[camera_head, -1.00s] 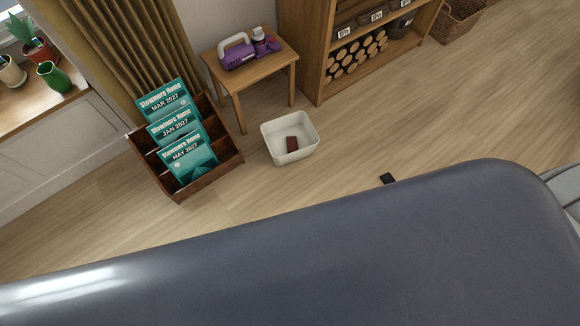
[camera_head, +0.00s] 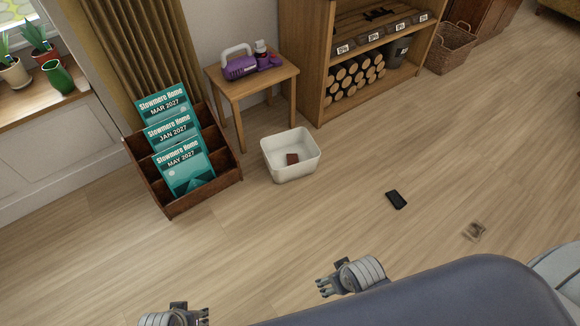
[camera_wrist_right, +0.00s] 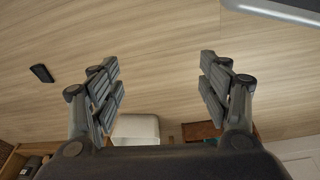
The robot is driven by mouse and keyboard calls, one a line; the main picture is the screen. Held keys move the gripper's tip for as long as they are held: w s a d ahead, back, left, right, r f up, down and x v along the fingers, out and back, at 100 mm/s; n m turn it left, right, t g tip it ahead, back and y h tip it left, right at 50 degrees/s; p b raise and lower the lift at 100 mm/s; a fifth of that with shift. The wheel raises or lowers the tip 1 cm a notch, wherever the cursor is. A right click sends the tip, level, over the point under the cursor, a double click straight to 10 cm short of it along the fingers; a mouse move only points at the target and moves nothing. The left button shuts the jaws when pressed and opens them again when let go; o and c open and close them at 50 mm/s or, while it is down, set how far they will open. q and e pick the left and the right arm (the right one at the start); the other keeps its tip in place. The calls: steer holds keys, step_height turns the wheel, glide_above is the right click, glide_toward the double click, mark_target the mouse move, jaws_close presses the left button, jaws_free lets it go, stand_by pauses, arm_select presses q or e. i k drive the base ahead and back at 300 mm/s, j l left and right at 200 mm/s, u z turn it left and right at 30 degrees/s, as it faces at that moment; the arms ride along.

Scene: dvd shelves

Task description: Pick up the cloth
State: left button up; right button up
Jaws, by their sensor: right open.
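I cannot make out a clear cloth in either view. A small brownish item (camera_head: 474,231) lies on the floor at the right of the head view, too blurred to name. A dark red-brown item (camera_head: 292,159) lies in the white bin (camera_head: 303,170); its kind is unclear. My right gripper (camera_head: 323,285) is above the floor near the bottom middle; in the right wrist view its fingers (camera_wrist_right: 158,68) are spread with nothing between them. My left gripper (camera_head: 188,312) is at the bottom edge, partly cut off, and its finger opening is unclear.
A black phone-like object (camera_head: 397,200) lies on the floor. A magazine rack (camera_head: 225,163) stands left of the bin. Behind are a small table (camera_head: 275,78) with purple items, a log shelf (camera_head: 310,60) and a wicker basket (camera_head: 452,48).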

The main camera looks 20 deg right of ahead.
mark_target(398, 202)
steer(key=z, duration=1.6)
steer(key=i+j, duration=0.05)
